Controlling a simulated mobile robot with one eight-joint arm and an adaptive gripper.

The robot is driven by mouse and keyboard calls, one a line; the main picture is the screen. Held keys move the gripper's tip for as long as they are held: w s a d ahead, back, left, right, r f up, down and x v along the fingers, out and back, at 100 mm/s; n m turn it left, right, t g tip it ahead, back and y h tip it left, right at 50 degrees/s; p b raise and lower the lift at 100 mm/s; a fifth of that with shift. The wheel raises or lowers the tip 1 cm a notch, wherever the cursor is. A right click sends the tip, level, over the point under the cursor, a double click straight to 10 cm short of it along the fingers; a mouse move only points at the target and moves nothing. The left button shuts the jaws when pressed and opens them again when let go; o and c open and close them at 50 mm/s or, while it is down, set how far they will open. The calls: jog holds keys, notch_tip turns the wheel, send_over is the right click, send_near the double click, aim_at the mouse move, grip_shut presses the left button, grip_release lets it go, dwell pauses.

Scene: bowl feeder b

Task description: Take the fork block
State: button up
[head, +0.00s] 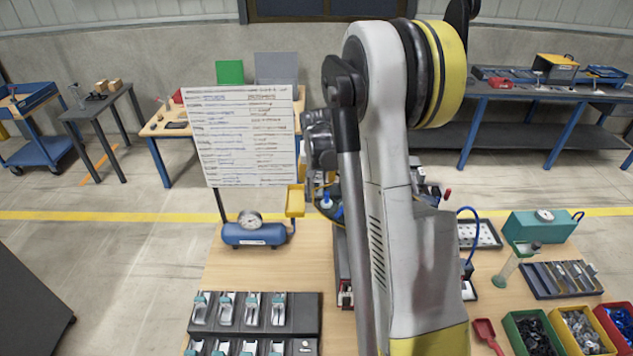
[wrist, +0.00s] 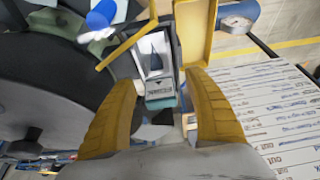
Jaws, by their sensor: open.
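In the wrist view a white and grey fork block with a teal, labelled end (wrist: 160,87) sits in a dark holder beside the dark round bowl (wrist: 50,95). The two yellow fingers of my gripper (wrist: 161,80) are spread on either side of the block, with gaps visible. My gripper is open and empty; I cannot tell how deep the fingertips reach. In the head view my own arm hides the block and gripper. Similar teal-ended blocks stand in a dark rack (head: 311,330) at the front left.
A yellow chute (wrist: 196,30) stands close to the right finger. A written white board (head: 248,140) rises at the bench's back left, by a blue air tank (head: 254,234). Coloured bins (head: 530,335) and a teal box (head: 540,226) occupy the right. Bare wood shows between tank and rack.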

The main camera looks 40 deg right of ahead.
jog(key=shift+s, duration=0.1)
jog(key=shift+c, duration=0.9)
jog(key=c, duration=1.2)
grip_shut()
jog(key=shift+r, duration=0.15)
